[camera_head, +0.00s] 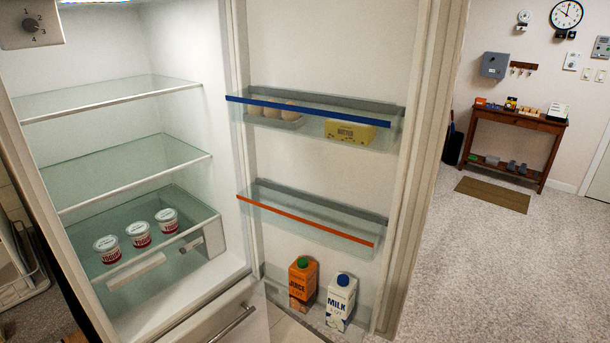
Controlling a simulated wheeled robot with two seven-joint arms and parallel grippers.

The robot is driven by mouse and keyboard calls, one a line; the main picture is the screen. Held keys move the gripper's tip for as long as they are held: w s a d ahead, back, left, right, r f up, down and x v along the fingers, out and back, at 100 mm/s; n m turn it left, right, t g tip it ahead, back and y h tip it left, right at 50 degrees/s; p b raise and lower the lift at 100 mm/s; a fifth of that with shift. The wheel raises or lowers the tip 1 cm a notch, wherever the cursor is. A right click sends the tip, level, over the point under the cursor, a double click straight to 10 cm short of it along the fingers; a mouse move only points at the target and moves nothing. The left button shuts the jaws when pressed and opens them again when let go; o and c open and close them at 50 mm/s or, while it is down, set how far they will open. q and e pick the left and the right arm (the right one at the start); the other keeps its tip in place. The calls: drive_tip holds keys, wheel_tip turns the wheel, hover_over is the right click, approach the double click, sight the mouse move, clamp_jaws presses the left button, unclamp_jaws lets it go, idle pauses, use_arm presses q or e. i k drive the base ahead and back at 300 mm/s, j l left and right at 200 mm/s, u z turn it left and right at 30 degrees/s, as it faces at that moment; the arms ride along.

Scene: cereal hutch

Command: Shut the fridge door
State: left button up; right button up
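The fridge (190,50) stands open on the left of the head view, with its inside and shelves in plain sight. The fridge door (330,60) is swung wide open to the right, its inner side facing me. Its upper bin with a blue edge holds eggs (285,108) and a yellow butter pack (350,131). The bin with an orange edge (310,220) is empty. An orange juice carton (302,284) and a white milk carton (341,302) stand low at the door. Neither of my grippers is in view.
Three yogurt cups (138,234) stand in the lowest fridge compartment. A drawer with a bar handle (232,325) is below. Carpeted floor (490,270) is clear right of the door. A wooden side table (515,125) stands at the far wall behind a brown mat (492,194).

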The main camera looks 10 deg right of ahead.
sight(407, 53)
drive_tip(key=i+l+u, duration=0.45)
drive_tip(key=l, duration=0.35)
drive_tip(key=i+l+u, duration=0.2)
drive_tip(key=l+u, duration=0.3)
drive_tip(key=l, duration=0.35)
drive_tip(key=i+l+u, duration=0.1)
drive_tip(key=l+u, duration=0.35)
drive_tip(key=l, duration=0.55)
drive_tip(key=k+l+u, duration=0.1)
drive_tip(key=l+u, duration=0.35)
drive_tip(key=l, duration=0.5)
drive_tip(key=k+l+u, duration=0.2)
drive_tip(key=l+u, duration=0.3)
drive_tip(key=l, duration=0.45)
